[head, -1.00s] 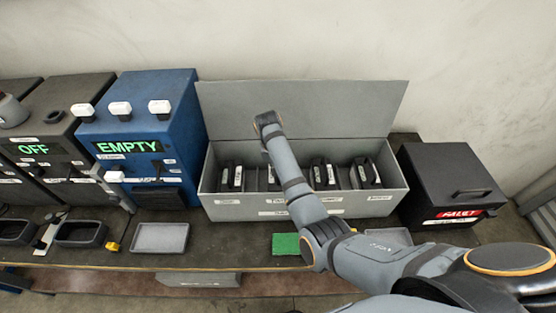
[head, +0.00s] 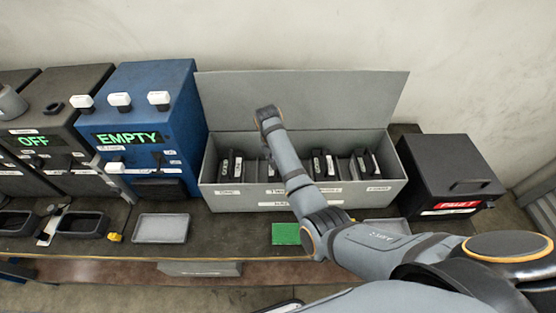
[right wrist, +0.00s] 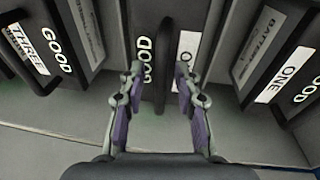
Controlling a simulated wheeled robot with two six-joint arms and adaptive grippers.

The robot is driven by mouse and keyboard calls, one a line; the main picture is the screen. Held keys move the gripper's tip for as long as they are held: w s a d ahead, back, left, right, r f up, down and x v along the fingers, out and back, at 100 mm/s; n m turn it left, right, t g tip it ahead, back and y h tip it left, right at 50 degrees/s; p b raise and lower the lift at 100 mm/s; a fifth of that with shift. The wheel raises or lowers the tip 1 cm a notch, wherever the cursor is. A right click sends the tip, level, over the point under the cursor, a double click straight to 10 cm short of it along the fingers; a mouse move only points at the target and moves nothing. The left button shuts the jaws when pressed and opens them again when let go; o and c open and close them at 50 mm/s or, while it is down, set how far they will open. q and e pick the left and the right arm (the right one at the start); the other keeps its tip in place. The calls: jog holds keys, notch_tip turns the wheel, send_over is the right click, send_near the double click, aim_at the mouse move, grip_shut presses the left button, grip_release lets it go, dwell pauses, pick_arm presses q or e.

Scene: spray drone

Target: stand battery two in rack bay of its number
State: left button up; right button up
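In the right wrist view my right gripper (right wrist: 158,85) is open, one finger on each side of the dark upright handle of a battery (right wrist: 145,55). Gaps show between the handle and the fingers. This battery carries a GOOD mark and a white label, mostly covered by the right finger; its number cannot be read fully. The battery THREE (right wrist: 30,48) stands to the left and the battery ONE (right wrist: 285,75) to the right. In the head view these batteries stand in the long grey rack box (head: 230,198); my right arm hides its middle and the gripper. My left gripper is not in view.
The box's raised lid (head: 340,95) stands behind. A black FAULT box (head: 455,170) is at right. A blue tester reading EMPTY (head: 150,110) and a dark unit reading OFF (head: 60,130) are at left. A grey tray (head: 161,228) and green pad (head: 285,234) lie in front.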

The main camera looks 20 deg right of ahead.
notch_tip(320, 180, up, 12)
jog(key=s+a+b, duration=0.1)
jog(key=shift+a, duration=0.4)
jog(key=shift+f, duration=0.15)
